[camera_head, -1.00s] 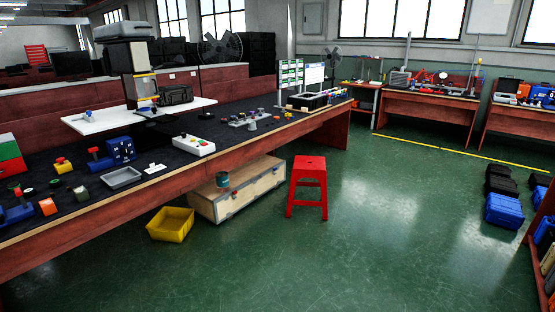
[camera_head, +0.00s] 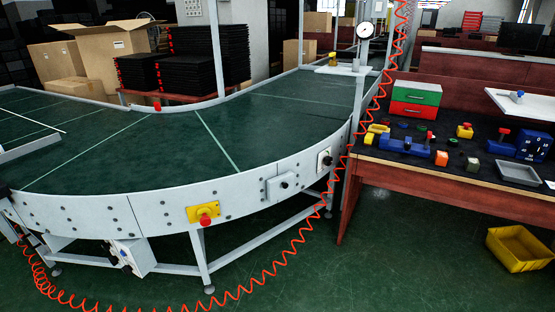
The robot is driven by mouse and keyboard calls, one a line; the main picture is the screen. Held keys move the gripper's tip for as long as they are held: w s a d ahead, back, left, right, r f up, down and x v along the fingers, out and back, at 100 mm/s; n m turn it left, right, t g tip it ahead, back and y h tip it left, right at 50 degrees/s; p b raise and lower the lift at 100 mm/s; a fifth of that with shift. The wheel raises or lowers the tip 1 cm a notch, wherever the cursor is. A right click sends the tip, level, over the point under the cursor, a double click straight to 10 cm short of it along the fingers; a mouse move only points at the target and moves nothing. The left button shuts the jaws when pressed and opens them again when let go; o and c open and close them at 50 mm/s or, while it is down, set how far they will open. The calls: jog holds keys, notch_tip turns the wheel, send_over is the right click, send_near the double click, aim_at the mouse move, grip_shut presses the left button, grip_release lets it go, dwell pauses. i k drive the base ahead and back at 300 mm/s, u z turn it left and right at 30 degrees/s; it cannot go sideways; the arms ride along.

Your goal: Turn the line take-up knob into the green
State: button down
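A curved conveyor (camera_head: 130,150) with a dark green belt fills the left and middle. Its pale outer side bears a panel with a dark knob (camera_head: 284,185) and, further right, a white plate with a small dark knob (camera_head: 327,161). I cannot tell which of these is the line take-up knob. A round white-faced dial (camera_head: 366,30) stands on a post at the conveyor's far end; its marks are too small to read, and no green zone can be made out. My gripper is not in view.
A red button on a yellow plate (camera_head: 203,214) sits on the conveyor's front side. A coiled red hose (camera_head: 270,268) trails across the floor and up past the conveyor's right end. A cluttered workbench (camera_head: 440,175) stands at right, with a yellow bin (camera_head: 518,248) on the floor.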

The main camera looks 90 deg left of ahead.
aim_at(328, 161)
jog(key=u, duration=2.3)
jog(key=i, duration=1.4)
jog(key=z, duration=0.5)
